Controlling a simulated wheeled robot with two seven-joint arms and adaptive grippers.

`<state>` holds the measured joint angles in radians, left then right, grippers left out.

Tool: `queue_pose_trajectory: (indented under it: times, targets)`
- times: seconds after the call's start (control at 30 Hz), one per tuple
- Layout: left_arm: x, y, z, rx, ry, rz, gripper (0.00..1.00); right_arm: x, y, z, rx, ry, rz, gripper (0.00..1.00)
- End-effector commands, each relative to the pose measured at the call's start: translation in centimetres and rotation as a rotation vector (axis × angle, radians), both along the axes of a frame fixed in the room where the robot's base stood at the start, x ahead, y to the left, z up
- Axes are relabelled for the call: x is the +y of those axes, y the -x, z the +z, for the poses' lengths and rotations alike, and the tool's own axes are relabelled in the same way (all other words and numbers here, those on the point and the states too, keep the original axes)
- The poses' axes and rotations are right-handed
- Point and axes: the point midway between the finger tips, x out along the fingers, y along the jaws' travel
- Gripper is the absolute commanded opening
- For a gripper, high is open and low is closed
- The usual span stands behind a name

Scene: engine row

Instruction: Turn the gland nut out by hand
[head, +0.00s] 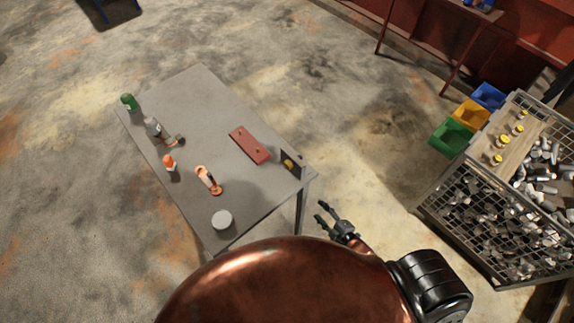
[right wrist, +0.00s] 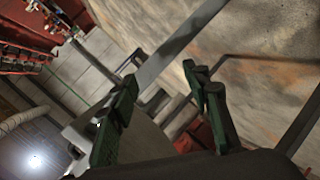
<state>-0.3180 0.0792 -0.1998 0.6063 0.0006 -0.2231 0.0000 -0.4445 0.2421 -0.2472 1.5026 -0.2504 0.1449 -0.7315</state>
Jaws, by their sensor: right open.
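A small brass-yellow part (head: 288,164), which may be the gland nut, sits on a dark upright plate (head: 296,168) at the right end of the grey table (head: 215,110). It is too small to make out its thread or fit. My right gripper (head: 321,212) is open and empty, past the table's near right corner and apart from the plate. In the right wrist view its two green-edged fingers (right wrist: 160,80) stand wide apart with nothing between them. The brass-yellow part cannot be made out there. My left gripper is not in view.
A wire crate of metal parts (head: 470,200) is at the right, near green, yellow and blue bins (head: 452,138). Floor between is clear.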

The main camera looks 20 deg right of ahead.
Motion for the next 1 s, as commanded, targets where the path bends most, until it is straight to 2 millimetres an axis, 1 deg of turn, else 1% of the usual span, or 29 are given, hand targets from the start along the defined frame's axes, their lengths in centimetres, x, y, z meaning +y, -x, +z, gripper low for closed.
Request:
queue_pose_trajectory:
  times: [0.03, 0.07, 0.1, 0.2, 0.3, 0.4, 0.5, 0.57, 0.83, 1.0]
  targets:
    - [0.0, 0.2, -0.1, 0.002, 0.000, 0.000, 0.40, 1.1, -1.4, 4.8, -0.112, 0.063, 0.067, 0.44]
    - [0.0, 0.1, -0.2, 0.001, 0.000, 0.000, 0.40, 1.8, -2.0, 7.3, -0.173, 0.102, 0.102, 0.44]
    - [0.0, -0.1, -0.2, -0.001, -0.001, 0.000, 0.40, 2.7, -2.6, 10.5, -0.248, 0.148, 0.141, 0.44]
    - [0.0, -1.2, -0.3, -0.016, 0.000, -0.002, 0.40, 4.4, -3.2, 16.7, -0.397, 0.242, 0.212, 0.44]
    - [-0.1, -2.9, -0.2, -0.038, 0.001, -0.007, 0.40, 5.5, -3.3, 20.5, -0.487, 0.300, 0.249, 0.44]
    - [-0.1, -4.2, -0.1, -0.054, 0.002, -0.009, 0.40, 6.1, -3.4, 22.1, -0.527, 0.326, 0.263, 0.44]
    - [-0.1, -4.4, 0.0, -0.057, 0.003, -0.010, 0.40, 6.4, -4.3, 22.5, -0.537, 0.331, 0.264, 0.44]
    - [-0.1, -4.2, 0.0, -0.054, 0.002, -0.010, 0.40, 6.7, -5.1, 22.5, -0.536, 0.330, 0.263, 0.44]
    - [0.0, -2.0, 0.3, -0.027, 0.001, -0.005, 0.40, 8.5, -10.1, 22.4, -0.534, 0.328, 0.263, 0.44]
    - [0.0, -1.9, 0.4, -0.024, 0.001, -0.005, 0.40, 9.4, -12.7, 22.3, -0.531, 0.328, 0.263, 0.44]
